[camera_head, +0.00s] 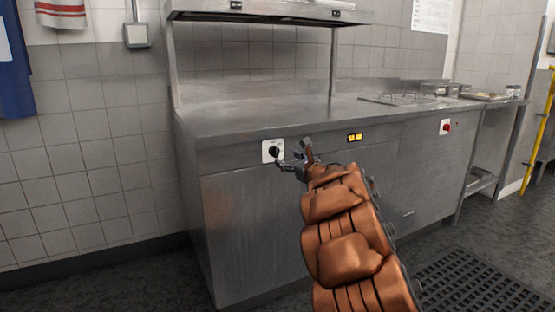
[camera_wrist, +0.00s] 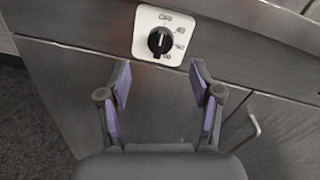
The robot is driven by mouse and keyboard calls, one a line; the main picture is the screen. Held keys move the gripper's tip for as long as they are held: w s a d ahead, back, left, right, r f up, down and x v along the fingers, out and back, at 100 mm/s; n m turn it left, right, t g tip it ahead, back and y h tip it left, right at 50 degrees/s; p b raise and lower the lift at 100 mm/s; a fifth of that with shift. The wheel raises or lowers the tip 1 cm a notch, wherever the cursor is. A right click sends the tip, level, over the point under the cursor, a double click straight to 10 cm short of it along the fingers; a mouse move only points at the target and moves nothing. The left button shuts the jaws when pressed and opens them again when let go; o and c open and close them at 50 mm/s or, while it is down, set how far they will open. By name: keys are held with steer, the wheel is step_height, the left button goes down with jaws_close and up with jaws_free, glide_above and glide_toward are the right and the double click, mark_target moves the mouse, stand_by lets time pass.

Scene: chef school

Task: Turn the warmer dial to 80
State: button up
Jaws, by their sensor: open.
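The warmer dial (camera_wrist: 159,41) is a black knob on a white square plate (camera_wrist: 146,19) with small markings around it. It sits on the front panel of the steel counter, left of a lit yellow display (camera_head: 355,137). In the head view the dial (camera_head: 274,151) is at the left of my gripper. My gripper (camera_wrist: 161,80) is open and empty, its purple-padded fingers apart, pointing at the panel just below the dial in the wrist view. In the head view my gripper (camera_head: 292,160) is close to the plate. The display digits and plate markings are too small to read surely.
The steel counter (camera_head: 250,117) has a mostly bare top, with a raised shelf (camera_head: 270,12) above. A red knob (camera_head: 446,127) is at the right of the front. Trays and containers (camera_head: 445,88) stand at the far right. A door handle (camera_wrist: 254,124) shows in the wrist view.

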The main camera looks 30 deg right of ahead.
mark_target(278, 152)
steer(key=shift+w+r, duration=0.15)
steer(key=shift+w, duration=3.6)
steer(key=shift+c, duration=0.2)
steer(key=c, duration=1.1)
